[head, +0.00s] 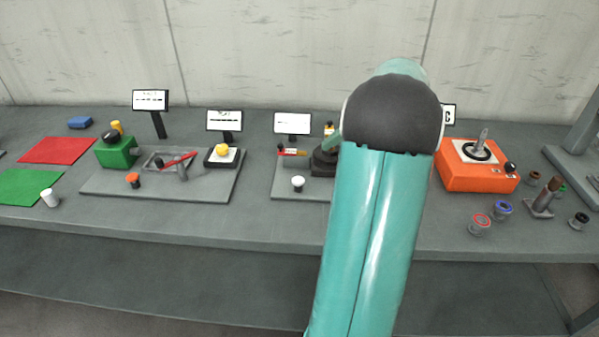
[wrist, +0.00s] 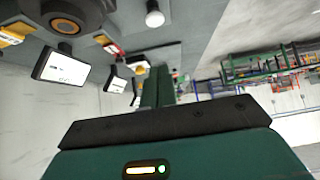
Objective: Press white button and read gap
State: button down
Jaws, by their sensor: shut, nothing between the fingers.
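The white button (head: 298,183) stands on a grey plate (head: 285,194) in the middle of the table in the head view. It also shows in the wrist view (wrist: 155,15), at the top centre. A small display (head: 292,123) stands behind the button; its text is too small to read. My gripper (wrist: 158,76) shows in the wrist view as green fingers, shut and empty, apart from the button and below it in the picture.
Left of the plate is another plate (head: 110,187) with a green box (head: 117,152) and a yellow button (head: 222,150). An orange box (head: 478,176) with a joystick stands right of my arm. Several knobs stand at the right. A red mat (head: 58,150) lies at the far left.

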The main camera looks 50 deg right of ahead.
jog(key=shift+s, duration=0.1)
send_over(294, 180)
jog(key=s+d, duration=0.2)
notch_tip(294, 180, down, 7)
notch_tip(294, 180, down, 3)
jog(key=shift+s+d+f, duration=0.1)
jog(key=shift+f, duration=0.4)
